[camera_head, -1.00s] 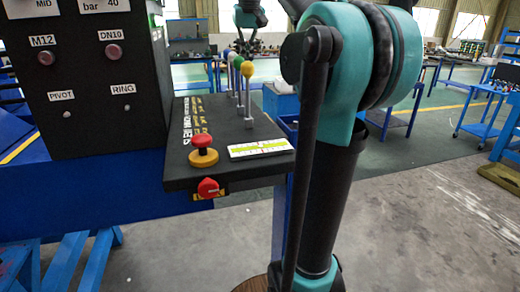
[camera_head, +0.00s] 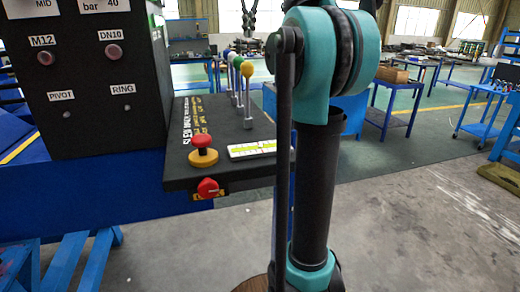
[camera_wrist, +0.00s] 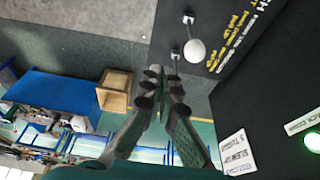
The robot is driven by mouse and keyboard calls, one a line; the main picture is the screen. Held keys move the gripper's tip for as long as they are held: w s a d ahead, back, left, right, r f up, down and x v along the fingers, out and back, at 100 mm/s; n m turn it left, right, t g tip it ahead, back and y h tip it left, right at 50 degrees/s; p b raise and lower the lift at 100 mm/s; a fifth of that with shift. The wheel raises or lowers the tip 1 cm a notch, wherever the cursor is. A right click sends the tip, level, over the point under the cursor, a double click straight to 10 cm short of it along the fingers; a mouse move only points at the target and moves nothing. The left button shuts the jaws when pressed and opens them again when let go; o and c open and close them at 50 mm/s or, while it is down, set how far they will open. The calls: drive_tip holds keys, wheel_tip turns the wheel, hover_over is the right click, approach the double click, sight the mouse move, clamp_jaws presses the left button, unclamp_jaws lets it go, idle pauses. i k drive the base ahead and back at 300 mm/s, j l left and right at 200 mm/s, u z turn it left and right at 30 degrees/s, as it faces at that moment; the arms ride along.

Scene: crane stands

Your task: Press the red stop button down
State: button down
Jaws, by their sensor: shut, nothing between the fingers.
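The red stop button (camera_head: 202,141) is a mushroom cap on a yellow round base, on the top of the black control panel (camera_head: 180,172) left of centre in the head view. It stands up from its base. My gripper (camera_head: 249,28) shows small and dark at the top of the head view, beyond and above the levers, well away from the button. In the wrist view my gripper (camera_wrist: 162,76) has its fingers together and empty, beside the black panel edge. The red button is not visible in the wrist view.
Several levers with coloured knobs, one yellow (camera_head: 247,69), stand behind the button. A red knob (camera_head: 208,187) is on the panel's front face. A tall black box (camera_head: 85,110) rises at left. The wrist view shows a white lever ball (camera_wrist: 194,50) near my fingers.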

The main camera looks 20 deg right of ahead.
sight(200, 141)
drive_tip(key=k+l, duration=0.3)
drive_tip(key=k, duration=0.15)
drive_tip(key=k+l, duration=0.3)
drive_tip(key=k, duration=0.15)
